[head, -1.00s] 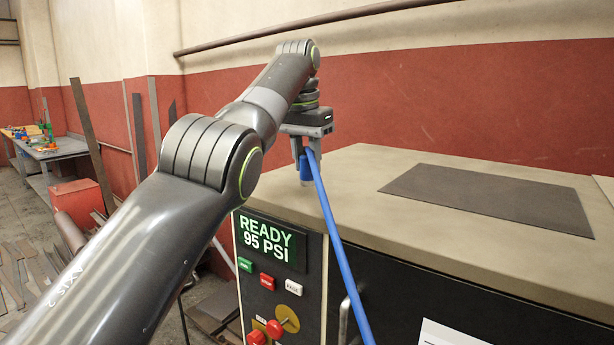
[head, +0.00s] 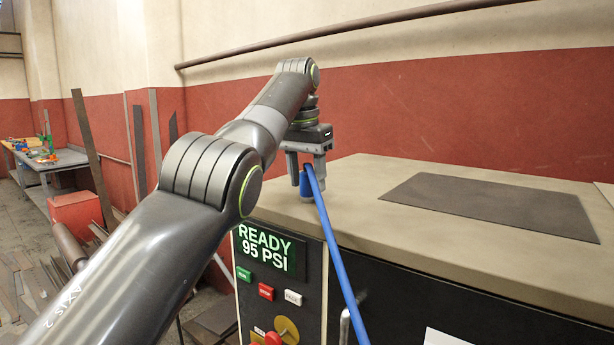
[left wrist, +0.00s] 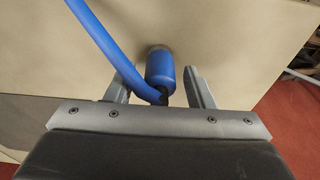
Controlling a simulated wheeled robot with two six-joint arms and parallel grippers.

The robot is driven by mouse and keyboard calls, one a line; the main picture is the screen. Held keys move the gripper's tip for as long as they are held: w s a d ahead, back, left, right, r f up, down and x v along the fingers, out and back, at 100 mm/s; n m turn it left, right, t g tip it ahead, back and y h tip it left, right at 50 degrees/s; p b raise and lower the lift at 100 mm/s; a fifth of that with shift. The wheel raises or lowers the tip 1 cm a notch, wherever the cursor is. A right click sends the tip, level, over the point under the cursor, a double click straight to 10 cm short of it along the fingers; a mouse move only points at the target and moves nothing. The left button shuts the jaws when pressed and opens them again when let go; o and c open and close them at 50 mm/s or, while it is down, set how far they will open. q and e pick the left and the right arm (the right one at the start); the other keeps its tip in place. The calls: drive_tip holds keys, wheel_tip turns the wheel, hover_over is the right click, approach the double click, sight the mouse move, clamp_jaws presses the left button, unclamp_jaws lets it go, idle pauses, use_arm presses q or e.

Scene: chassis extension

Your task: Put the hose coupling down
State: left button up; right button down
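The blue hose coupling (head: 306,188) stands upright on the beige top of the machine cabinet (head: 350,190), near its left end. It also shows in the left wrist view (left wrist: 160,68), with its metal-ringed end toward the beige surface. The blue hose (head: 338,262) bends from its upper end and hangs down over the cabinet front. My left gripper (head: 306,172) is above the coupling, with one finger on each side. In the left wrist view my left gripper (left wrist: 162,88) is open, with gaps between both fingers and the coupling. My right gripper is not in view.
A dark flat mat (head: 490,205) lies on the cabinet top to the right. A panel reading READY 95 PSI (head: 268,249) is on the front. A workbench (head: 45,160) and a red box (head: 77,212) stand far left. The top between coupling and mat is clear.

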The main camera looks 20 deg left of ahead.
use_arm(q)
drive_tip(key=shift+r+p, duration=0.65)
wheel_tip(320, 180, up, 11)
drive_tip(key=s+p, duration=0.1)
drive_tip(key=p, duration=0.7)
drive_tip(key=shift+s+a+r, duration=0.2)
drive_tip(key=shift+s+a, duration=0.1)
drive_tip(key=shift+s, duration=0.05)
